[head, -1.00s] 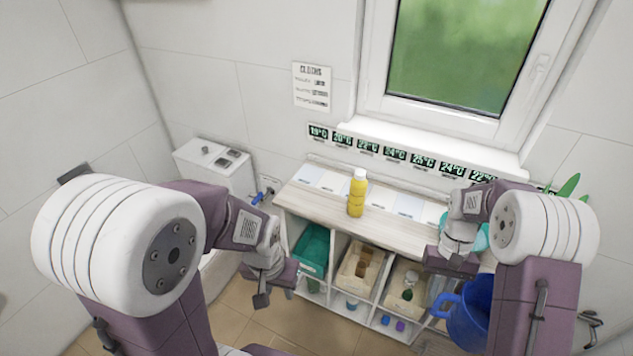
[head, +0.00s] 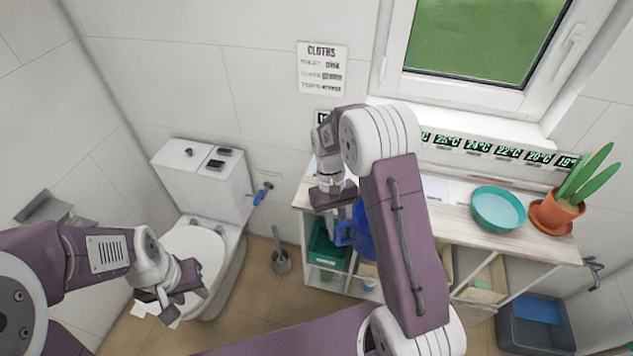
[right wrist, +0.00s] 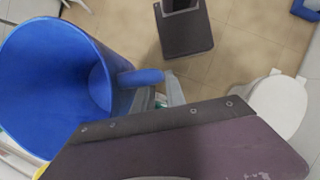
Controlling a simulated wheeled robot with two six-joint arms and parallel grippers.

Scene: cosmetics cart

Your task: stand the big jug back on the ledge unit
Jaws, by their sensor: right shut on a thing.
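The big blue jug (head: 363,236) hangs in front of the left end of the ledge unit (head: 462,226), partly hidden behind my right arm. My right gripper (head: 340,212) is shut on the jug's handle. In the right wrist view the jug (right wrist: 50,85) shows its open mouth and empty inside, with the handle between the fingers (right wrist: 158,88). The ledge unit has a pale wooden top over white open compartments. My left gripper (head: 163,300) is empty at the lower left, in front of the toilet; its finger gap is unclear.
A teal bowl (head: 498,208) and a potted plant (head: 558,212) stand on the top's right part. A teal bin (head: 327,248) sits in the left compartment. The toilet (head: 195,250) is left, a blue-and-grey crate (head: 537,325) lower right. My right arm hides the middle of the top.

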